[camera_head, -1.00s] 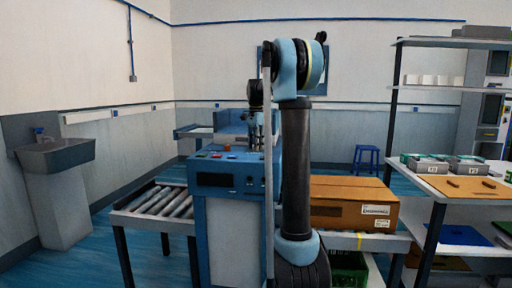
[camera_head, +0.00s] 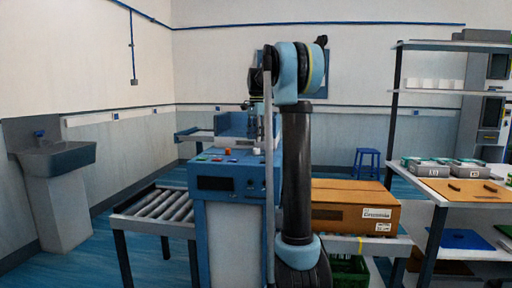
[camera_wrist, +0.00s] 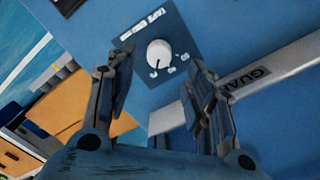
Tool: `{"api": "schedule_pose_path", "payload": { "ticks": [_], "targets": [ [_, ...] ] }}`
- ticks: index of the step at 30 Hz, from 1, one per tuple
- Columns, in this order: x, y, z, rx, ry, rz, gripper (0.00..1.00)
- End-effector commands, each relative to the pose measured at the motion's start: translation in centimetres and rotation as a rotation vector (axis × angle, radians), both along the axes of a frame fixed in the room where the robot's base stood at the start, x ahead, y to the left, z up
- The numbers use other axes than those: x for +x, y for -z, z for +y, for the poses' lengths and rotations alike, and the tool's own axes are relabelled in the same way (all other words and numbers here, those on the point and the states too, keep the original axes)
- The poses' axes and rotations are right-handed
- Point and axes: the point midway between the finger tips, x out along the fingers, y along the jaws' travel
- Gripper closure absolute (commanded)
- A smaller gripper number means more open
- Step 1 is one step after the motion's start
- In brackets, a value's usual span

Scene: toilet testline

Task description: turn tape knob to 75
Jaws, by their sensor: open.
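The tape knob appears to be the round white knob (camera_wrist: 159,53) on a dark square plate (camera_wrist: 153,35) in the wrist view. In the head view, my gripper (camera_head: 262,138) is small and partly hidden by my arm, above the blue machine (camera_head: 229,185).
A white bar with dark lettering (camera_wrist: 245,78) crosses the blue surface at right in the wrist view. A roller conveyor (camera_head: 160,206) adjoins the machine at left. A cardboard box (camera_head: 352,205) lies to the right. Buttons (camera_head: 228,151) sit on the machine top.

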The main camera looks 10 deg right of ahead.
Motion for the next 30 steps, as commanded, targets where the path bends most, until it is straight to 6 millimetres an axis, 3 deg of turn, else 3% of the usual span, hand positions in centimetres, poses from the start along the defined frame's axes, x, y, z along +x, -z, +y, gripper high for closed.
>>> {"api": "schedule_pose_path", "payload": {
  "ticks": [6, 12, 25, 30],
  "targets": [
    [0.1, -3.7, 0.0, 0.000, 0.000, 0.000, 0.52],
    [0.1, -5.5, 0.0, 0.000, 0.000, 0.000, 0.52],
    [0.0, -5.9, 0.0, 0.000, -0.001, 0.000, 0.52],
    [-1.6, -5.5, 0.0, 0.000, -0.037, -0.006, 0.52]
  ]
}}
